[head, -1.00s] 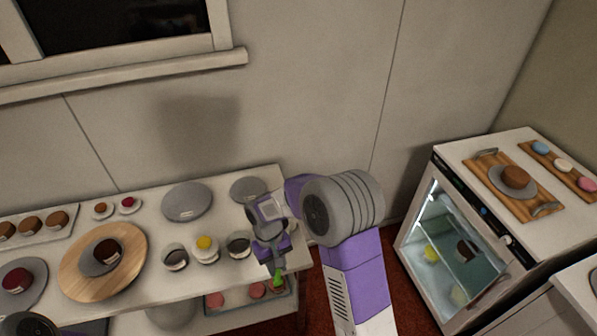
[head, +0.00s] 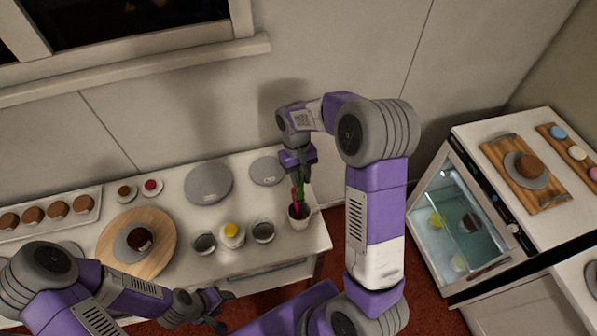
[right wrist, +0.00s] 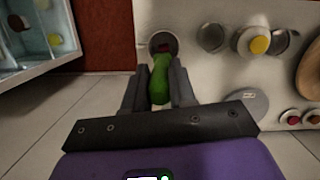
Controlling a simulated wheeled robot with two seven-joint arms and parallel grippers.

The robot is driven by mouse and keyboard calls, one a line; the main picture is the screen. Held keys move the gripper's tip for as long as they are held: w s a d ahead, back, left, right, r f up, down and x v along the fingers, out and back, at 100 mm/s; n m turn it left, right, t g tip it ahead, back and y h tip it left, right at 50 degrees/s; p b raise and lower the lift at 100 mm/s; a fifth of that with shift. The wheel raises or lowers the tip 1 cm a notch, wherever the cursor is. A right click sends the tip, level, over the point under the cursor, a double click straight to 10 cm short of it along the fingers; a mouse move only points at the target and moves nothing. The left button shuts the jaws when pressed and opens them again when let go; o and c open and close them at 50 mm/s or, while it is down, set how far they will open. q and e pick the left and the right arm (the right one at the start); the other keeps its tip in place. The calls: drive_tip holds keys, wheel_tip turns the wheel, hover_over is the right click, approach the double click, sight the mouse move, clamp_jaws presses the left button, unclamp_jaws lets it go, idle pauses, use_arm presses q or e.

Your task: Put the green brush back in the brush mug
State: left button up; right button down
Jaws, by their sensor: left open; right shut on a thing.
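The brush mug (head: 299,223) is a small pale cup at the right end of the white table. My right gripper (head: 299,174) is above it, shut on the green brush (head: 300,192), which hangs down toward the mug's mouth. In the right wrist view the green brush (right wrist: 160,84) is between the fingers, and its far end overlaps the mug (right wrist: 163,43). Something red shows at the mug's mouth. I cannot tell how far the brush's lower end is inside. My left gripper (head: 226,309) is open and empty in front of the table's front edge.
Two grey cups (head: 204,244) and a yellow-topped cup (head: 232,233) stand left of the mug. Grey discs (head: 208,184) lie behind, and a wooden turntable (head: 163,232) is further left. A glass-fronted cabinet (head: 455,215) stands to the right.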

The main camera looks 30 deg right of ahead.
drive_tip(key=b, duration=0.5)
hover_over(300, 201)
drive_tip(key=shift+w+x, duration=0.25)
drive_tip(key=shift+x, duration=0.85)
drive_tip(key=shift+w+x, duration=0.25)
drive_tip(key=shift+x, duration=0.8)
drive_tip(key=shift+w+x, duration=0.3)
drive_tip(key=shift+x, duration=0.8)
drive_tip(key=shift+w+d+b+x, duration=0.1)
drive_tip(key=shift+w+b+x, duration=0.1)
drive_tip(key=shift+b+x, duration=0.5)
drive_tip(key=shift+w+d+b+x, duration=0.15)
drive_tip(key=shift+b+x, duration=0.25)
drive_tip(key=shift+x, duration=0.6)
drive_tip(key=shift+w+a+b+x, duration=0.1)
drive_tip(key=shift+w+b+x, duration=0.1)
drive_tip(key=shift+b+x, duration=0.5)
drive_tip(key=shift+f, duration=0.4)
drive_tip(key=shift+b+x, duration=0.75)
drive_tip(key=shift+x, duration=0.35)
drive_tip(key=shift+w, duration=0.2)
drive_tip(key=c, duration=0.8)
unclamp_jaws()
drive_tip(key=shift+c, duration=0.2)
